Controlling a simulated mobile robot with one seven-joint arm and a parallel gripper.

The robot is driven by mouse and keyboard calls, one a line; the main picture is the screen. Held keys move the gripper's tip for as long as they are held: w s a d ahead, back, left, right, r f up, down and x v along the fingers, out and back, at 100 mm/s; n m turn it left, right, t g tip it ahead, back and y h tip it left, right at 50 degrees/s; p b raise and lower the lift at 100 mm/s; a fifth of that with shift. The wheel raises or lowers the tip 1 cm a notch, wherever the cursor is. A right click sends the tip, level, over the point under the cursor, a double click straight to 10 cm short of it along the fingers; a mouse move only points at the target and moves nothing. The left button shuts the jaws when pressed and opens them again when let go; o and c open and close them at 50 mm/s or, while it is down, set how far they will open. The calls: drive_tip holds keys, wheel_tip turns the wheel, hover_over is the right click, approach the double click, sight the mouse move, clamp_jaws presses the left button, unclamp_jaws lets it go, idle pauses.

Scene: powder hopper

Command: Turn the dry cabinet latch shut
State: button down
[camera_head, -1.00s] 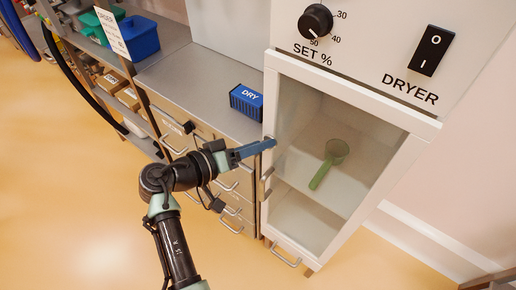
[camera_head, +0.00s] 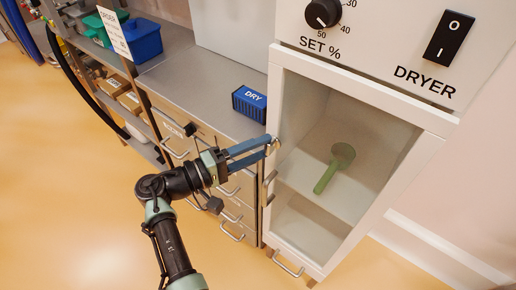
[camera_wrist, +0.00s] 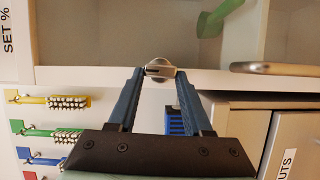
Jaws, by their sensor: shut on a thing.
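The dry cabinet (camera_head: 437,122) is white with a clear-fronted door, which looks closed against the frame. Its latch, a small metal knob (camera_wrist: 160,67), sits on the door's edge strip between my fingertips in the wrist view. The latch also shows at the cabinet's left edge in the head view (camera_head: 275,146). My gripper (camera_wrist: 159,75) has two blue fingers, one on each side of the latch, shut on it. The exact turn angle of the latch is hard to tell.
A metal door handle (camera_wrist: 275,69) is beside the latch. A green scoop (camera_head: 333,167) lies inside the cabinet. A blue DRY box (camera_head: 249,103) stands on the grey counter (camera_head: 205,80) at left. Drawers with handles (camera_head: 232,232) are below. Brushes (camera_wrist: 68,103) hang at left in the wrist view.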

drive_tip(key=shift+n, duration=0.3)
drive_tip(key=shift+c, duration=1.6)
unclamp_jaws()
drive_tip(key=b+v, duration=0.2)
drive_tip(key=v, duration=1.1)
drive_tip(key=shift+f, duration=0.2)
